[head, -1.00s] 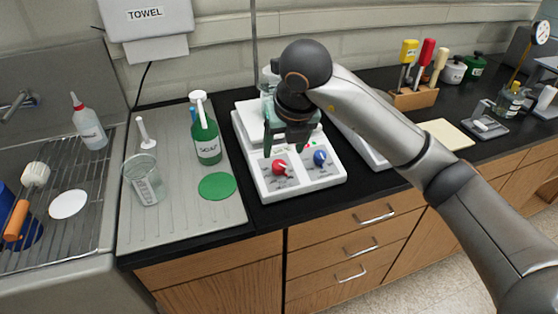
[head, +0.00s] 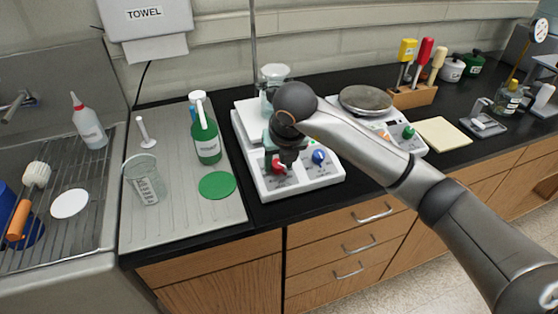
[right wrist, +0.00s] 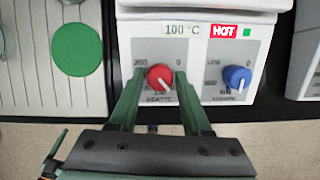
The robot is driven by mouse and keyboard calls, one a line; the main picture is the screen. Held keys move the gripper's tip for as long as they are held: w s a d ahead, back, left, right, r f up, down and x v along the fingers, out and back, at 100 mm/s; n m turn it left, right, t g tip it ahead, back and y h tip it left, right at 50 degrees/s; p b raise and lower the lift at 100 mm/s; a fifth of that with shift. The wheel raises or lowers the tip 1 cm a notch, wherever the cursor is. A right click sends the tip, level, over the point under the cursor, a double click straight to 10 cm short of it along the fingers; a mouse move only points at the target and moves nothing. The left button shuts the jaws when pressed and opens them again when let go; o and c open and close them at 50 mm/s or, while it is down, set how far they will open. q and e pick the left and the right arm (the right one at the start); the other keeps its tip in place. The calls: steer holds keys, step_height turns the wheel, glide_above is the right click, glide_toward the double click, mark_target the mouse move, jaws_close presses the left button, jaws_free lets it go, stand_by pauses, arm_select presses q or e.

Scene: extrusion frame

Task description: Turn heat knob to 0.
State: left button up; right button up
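The red heat knob (head: 279,167) is on the front left of a white hot plate (head: 312,182). In the right wrist view the red knob (right wrist: 160,77) has a white pointer line slanting to the lower right, with 200 printed upper left and 0 upper right. The display (right wrist: 181,29) reads 100 °C beside a red HOT sign (right wrist: 224,31). My right gripper (right wrist: 159,75) is open, its green fingers on either side of the knob with narrow gaps showing. In the head view my right gripper (head: 283,158) is low over the knob. My left gripper is out of view.
A blue knob (right wrist: 237,76) sits right of the red one. Glassware (head: 273,75) stands at the back of the hot plate. A second device with a round grey plate (head: 366,99) is to the right. A green disc (head: 217,185) and green bottle (head: 207,142) are left.

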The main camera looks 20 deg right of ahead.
jaws_close()
stand_by(0.4)
steer(key=n+b, duration=0.2)
steer(key=shift+d+f+n, duration=0.1)
steer(key=shift+n, duration=0.2)
steer(key=n+y+b, duration=0.1)
steer(key=n+b, duration=0.1)
steer(key=n, duration=0.1)
steer(key=shift+n+b, duration=0.4)
steer(key=n+b, duration=0.1)
steer(key=n, duration=0.3)
steer(key=shift+w+g+y+b, duration=0.1)
steer(key=shift+g+y+b, duration=0.3)
steer(key=n, duration=0.5)
steer(key=shift+n+g, duration=0.4)
